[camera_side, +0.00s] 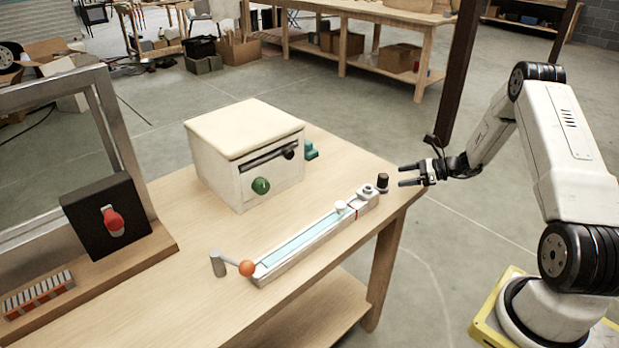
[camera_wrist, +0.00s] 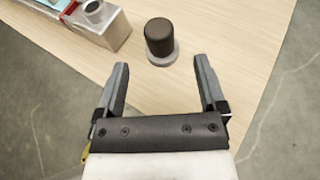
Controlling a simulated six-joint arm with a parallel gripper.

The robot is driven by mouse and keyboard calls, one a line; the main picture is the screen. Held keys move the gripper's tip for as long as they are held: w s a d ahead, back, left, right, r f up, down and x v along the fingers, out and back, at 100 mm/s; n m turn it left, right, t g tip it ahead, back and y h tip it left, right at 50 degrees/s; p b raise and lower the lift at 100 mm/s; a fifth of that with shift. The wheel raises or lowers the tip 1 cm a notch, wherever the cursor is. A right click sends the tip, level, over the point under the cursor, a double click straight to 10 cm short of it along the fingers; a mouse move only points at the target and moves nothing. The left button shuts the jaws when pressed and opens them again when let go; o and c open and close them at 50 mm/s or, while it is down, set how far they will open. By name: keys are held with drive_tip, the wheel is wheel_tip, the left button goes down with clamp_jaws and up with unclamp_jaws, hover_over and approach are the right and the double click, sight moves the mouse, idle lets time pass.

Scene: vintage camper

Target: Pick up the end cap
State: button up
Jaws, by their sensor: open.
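The end cap seems to be the small black cylinder (camera_side: 383,182) standing upright on the table near its right corner, just past the end of the long rail. In the wrist view the black cylinder (camera_wrist: 159,38) has a rounded top and stands on a grey round base (camera_wrist: 163,59). My gripper (camera_side: 402,176) is level with the table's right edge, to the right of the cylinder and apart from it. In the wrist view my gripper (camera_wrist: 160,66) is open and empty, with the cylinder ahead of and between the finger lines.
A long white rail with a pale blue strip (camera_side: 305,238) lies left of the cylinder; its grey end block (camera_wrist: 112,30) is close by. The table edge (camera_side: 400,215) is near.

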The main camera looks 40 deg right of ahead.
sight(382, 181)
drive_tip(key=shift+f+x, duration=0.2)
drive_tip(key=shift+x, duration=3.35)
clamp_jaws()
